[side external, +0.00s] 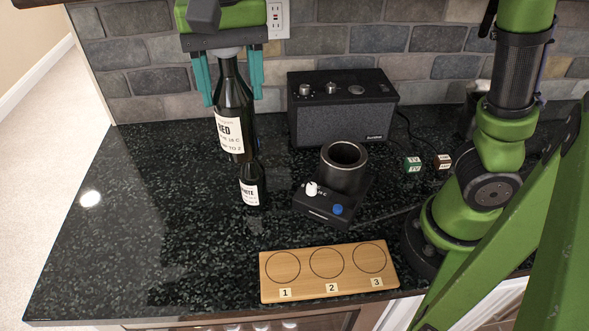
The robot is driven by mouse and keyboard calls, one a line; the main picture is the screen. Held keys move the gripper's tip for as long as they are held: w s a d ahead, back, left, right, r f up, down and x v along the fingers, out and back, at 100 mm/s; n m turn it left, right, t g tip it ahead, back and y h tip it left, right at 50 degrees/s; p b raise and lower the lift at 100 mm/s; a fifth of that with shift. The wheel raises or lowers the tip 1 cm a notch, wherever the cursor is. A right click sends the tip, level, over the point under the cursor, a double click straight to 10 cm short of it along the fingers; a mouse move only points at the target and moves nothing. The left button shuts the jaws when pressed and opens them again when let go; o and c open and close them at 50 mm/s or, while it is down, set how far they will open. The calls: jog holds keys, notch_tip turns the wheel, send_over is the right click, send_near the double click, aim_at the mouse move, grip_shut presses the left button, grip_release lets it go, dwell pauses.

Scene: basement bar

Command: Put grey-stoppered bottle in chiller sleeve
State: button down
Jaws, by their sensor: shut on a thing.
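A pale grey stopper-like top (228,52) shows between the fingers. The bottle hangs nearly upright, seemingly above the counter. A second dark bottle labelled WHITE (251,187) stands just below it in the picture; its upper part is hidden, so its stopper cannot be seen. The chiller sleeve (344,177), a dark open-topped cylinder, stands to the right on a black base (318,211) and looks empty.
A black speaker (345,116) stands behind the sleeve. Two small cubes, green (412,165) and brown (444,162), lie to its right. A wooden board (280,288) with three numbered circles lies at the front edge. The left counter (120,230) is clear.

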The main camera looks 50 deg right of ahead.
jog(key=shift+d+r, duration=0.2)
jog(key=shift+r, duration=0.4)
jog(key=shift+d+r, duration=0.2)
jog(key=shift+r, duration=0.35)
jog(key=d, duration=0.8)
send_over(340, 177)
jog(key=w+d, duration=0.2)
jog(key=d, duration=0.2)
jog(key=shift+n, duration=0.3)
notch_tip(340, 177, down, 23)
jog(key=shift+d+f, duration=0.15)
jog(key=shift+f, duration=0.05)
jog(key=shift+c, duration=1.7)
grip_release()
jog(key=shift+f, duration=0.15)
